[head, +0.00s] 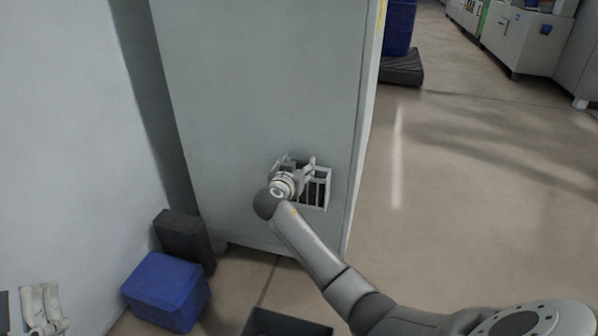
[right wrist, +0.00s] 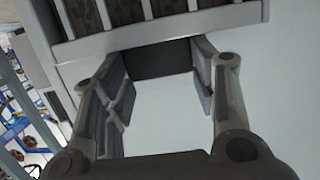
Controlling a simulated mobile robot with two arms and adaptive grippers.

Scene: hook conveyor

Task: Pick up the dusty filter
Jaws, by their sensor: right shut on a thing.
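The filter (head: 319,192) shows in the head view as dark panels behind pale bars in the lower front of a tall grey cabinet. In the right wrist view its pale frame and speckled dark panels (right wrist: 120,12) fill the top. My right gripper (head: 303,166) is at the upper left of this opening and hides part of it. In the right wrist view my right gripper (right wrist: 163,90) has a finger on each side of a dark block at the frame's edge and is shut on it.
The grey cabinet (head: 260,90) stands beside a pale wall. A blue box (head: 168,290) and a dark block (head: 184,238) sit on the floor at left. A dark open bin (head: 285,324) is at the bottom.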

